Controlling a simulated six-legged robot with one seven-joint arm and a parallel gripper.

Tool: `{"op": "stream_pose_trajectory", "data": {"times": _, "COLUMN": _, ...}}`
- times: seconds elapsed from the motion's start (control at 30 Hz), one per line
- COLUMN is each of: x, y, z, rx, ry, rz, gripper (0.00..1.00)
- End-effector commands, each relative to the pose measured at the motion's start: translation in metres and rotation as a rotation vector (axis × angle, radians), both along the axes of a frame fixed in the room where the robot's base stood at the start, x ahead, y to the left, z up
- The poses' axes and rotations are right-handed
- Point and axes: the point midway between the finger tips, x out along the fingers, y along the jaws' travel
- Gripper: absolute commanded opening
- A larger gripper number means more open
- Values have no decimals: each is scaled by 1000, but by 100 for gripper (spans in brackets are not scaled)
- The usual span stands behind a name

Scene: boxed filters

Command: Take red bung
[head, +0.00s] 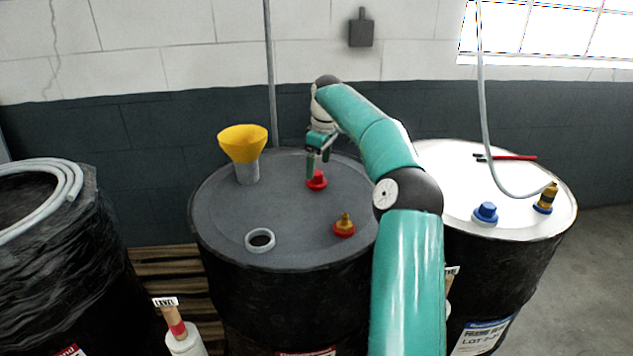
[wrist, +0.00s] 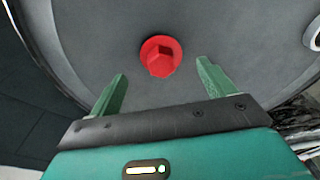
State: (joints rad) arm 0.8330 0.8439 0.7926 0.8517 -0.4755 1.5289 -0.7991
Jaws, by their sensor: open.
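The red bung (head: 317,180) sits on the grey top of the middle drum (head: 290,230), toward its back. In the wrist view the red bung (wrist: 161,56) shows a faceted knob on a round flange. It lies ahead of the fingertips, roughly between their lines. My gripper (head: 318,172) is open above the drum top, close to the bung. In the wrist view my gripper (wrist: 162,68) has its two green fingers spread apart with nothing between them. Whether a finger touches the bung is not clear in the head view.
A yellow funnel (head: 243,143) stands left of the bung. An open round port (head: 260,241) and a brass fitting on a red base (head: 344,225) are nearer the front. A white-topped drum (head: 440,165) at right carries a blue bung (head: 485,212) and a hose (head: 487,120).

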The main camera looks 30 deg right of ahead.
Motion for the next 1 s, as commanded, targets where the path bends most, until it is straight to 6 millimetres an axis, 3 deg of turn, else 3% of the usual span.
{"op": "stream_pose_trajectory", "data": {"times": 0.33, "x": 3, "y": 4, "z": -46, "rx": 3, "ry": 2, "rz": -1, "gripper": 82}}
{"op": "stream_pose_trajectory", "data": {"times": 0.6, "x": 4, "y": 5, "z": -50, "rx": 0, "ry": 0, "rz": -1, "gripper": 82}}
{"op": "stream_pose_trajectory", "data": {"times": 0.63, "x": 4, "y": 5, "z": -50, "rx": 0, "ry": 0, "rz": -1, "gripper": 80}}
{"op": "stream_pose_trajectory", "data": {"times": 0.87, "x": 4, "y": 5, "z": -50, "rx": 0, "ry": 0, "rz": -1, "gripper": 35}}
{"op": "stream_pose_trajectory", "data": {"times": 1.0, "x": 4, "y": 5, "z": -50, "rx": 0, "ry": 0, "rz": -1, "gripper": 34}}
